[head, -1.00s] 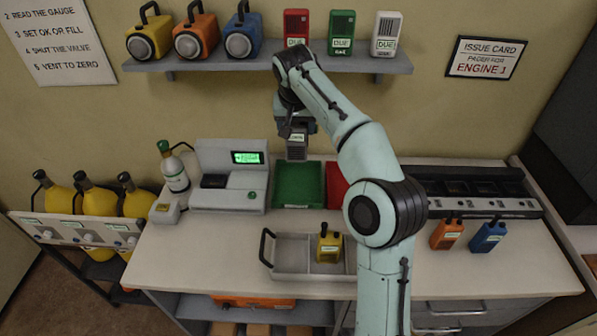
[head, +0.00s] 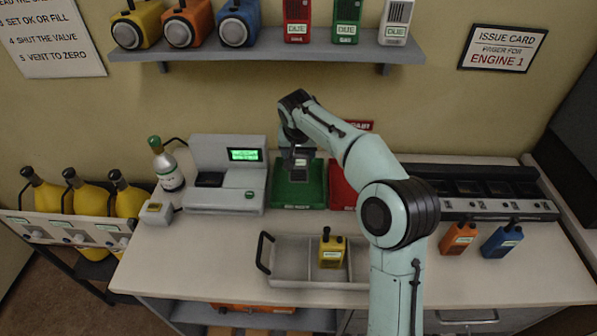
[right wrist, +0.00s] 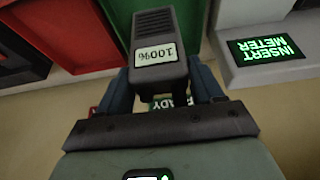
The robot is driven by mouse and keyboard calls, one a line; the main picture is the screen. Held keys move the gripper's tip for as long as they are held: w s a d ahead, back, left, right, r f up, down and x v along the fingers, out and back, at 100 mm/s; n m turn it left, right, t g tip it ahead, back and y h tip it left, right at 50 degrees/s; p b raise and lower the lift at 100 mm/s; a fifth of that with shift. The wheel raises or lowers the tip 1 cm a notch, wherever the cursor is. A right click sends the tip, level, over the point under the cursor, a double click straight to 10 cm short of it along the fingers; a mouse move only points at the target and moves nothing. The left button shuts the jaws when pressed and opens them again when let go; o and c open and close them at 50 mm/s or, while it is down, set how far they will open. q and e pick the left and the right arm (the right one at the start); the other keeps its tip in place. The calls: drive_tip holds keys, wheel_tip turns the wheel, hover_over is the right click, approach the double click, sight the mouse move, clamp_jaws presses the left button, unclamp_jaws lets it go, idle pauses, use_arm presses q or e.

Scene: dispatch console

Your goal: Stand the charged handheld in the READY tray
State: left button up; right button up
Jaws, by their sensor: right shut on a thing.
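My right gripper (head: 301,152) is shut on a dark grey handheld (head: 299,174). In the right wrist view the handheld (right wrist: 155,42) has a slotted face and a "100%" label, with a gripper finger on each side. In the head view it overlaps the green tray (head: 284,196) at the back of the counter. A partly hidden label in the wrist view ends in "ADY". I cannot tell whether the handheld touches the tray floor. My left gripper is not in view.
A red tray (head: 343,196) adjoins the green one on the right, partly behind my arm. A meter (head: 225,200) with a lit screen stands on the left. A grey divided carrier (head: 290,270) with a yellow handheld (head: 331,251) is in front. A charger rack (head: 480,208) is at right.

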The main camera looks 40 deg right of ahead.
sight(298, 166)
drive_tip(key=shift+w+f, duration=0.15)
drive_tip(key=shift+f, duration=0.7)
drive_tip(key=shift+f+b, duration=0.35)
drive_tip(key=shift+f, duration=1.75)
drive_tip(key=shift+f, duration=0.1)
drive_tip(key=shift+f, duration=0.15)
drive_tip(key=o, duration=1.4)
drive_tip(key=shift+a+r, duration=0.1)
drive_tip(key=shift+r, duration=0.4)
drive_tip(key=v, duration=1.1)
drive_tip(key=shift+r, duration=0.2)
